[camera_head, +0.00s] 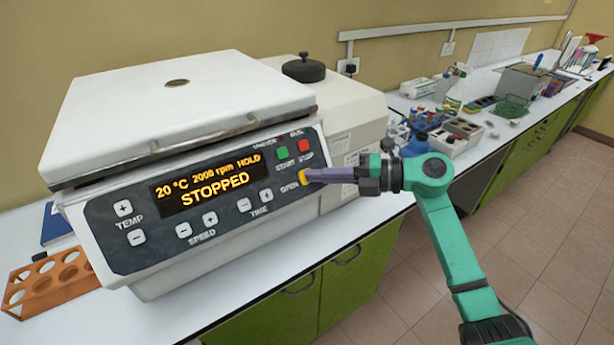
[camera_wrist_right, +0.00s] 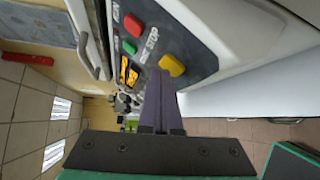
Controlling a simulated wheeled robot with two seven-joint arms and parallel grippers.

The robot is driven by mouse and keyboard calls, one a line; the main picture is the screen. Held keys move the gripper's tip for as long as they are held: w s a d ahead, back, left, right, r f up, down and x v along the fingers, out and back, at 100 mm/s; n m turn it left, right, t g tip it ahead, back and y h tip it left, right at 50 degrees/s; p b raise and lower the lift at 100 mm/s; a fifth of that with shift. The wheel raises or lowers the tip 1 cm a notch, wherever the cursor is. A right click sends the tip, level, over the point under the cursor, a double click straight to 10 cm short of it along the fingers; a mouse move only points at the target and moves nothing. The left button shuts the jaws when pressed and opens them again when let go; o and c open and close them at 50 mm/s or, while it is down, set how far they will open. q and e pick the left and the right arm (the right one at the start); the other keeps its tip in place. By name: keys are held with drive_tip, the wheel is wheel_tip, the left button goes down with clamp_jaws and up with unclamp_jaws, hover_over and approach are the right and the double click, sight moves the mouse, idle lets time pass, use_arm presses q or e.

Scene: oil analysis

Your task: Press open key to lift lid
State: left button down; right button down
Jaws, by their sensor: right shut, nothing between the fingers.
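The centrifuge (camera_head: 150,255) stands on the bench with its white lid (camera_head: 150,110) down. Its display (camera_head: 212,183) reads 20 °C, 2000 rpm, HOLD, STOPPED. The yellow open key (camera_head: 303,178) is at the right end of the control panel, beside the word OPEN. My right gripper (camera_head: 312,175) is shut and empty, its fingertips at the yellow key in the head view; whether they touch it I cannot tell. In the right wrist view the yellow key (camera_wrist_right: 171,65) shows just right of the shut fingers (camera_wrist_right: 158,85). My left gripper is not in view.
The green start key (camera_head: 283,153) and red stop key (camera_head: 304,146) sit just above the open key. An orange rack (camera_head: 45,285) stands at the left. Bottles and trays (camera_head: 455,130) crowd the bench at the right. The floor in front is clear.

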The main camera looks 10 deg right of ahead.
drive_tip(key=shift+w+a+f, duration=0.1)
drive_tip(key=shift+w+f, duration=0.05)
drive_tip(key=shift+w, duration=0.1)
idle(0.6)
drive_tip(key=shift+s+d+r, duration=0.25)
drive_tip(key=shift+s+r, duration=0.15)
drive_tip(key=shift+s, duration=0.25)
drive_tip(key=s+r, duration=0.1)
drive_tip(key=s+d+p, duration=0.1)
drive_tip(key=s+r, duration=0.1)
drive_tip(key=shift+s+d+r, duration=0.25)
drive_tip(key=shift+s+r, duration=0.1)
drive_tip(key=shift+s, duration=0.05)
idle(0.4)
